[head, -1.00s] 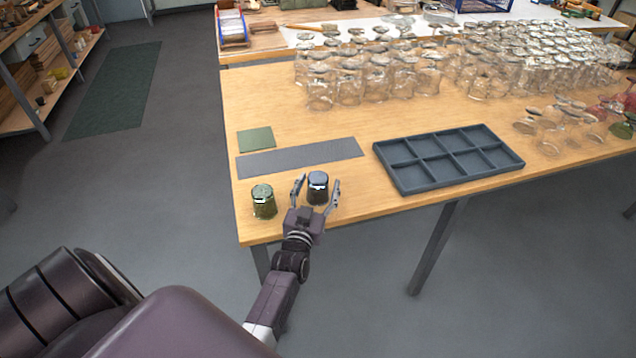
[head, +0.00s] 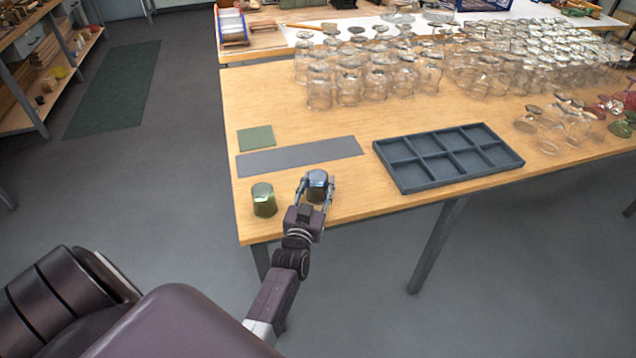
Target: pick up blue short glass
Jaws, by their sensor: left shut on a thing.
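The blue short glass (head: 317,182) stands near the table's front left part, upright as far as I can see. My left gripper (head: 316,188) is shut on it, with one finger on each side. The gripper covers the lower front of the glass, and I cannot tell whether its base is off the table. A green short glass (head: 263,200) stands just to the left, apart from the gripper. My right gripper is not in view.
A dark divided tray (head: 449,158) lies to the right on the wooden table (head: 360,205). A grey strip mat (head: 300,157) and a green square (head: 256,138) lie behind the glasses. Many clear glasses (head: 400,72) crowd the back. The front table edge is close.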

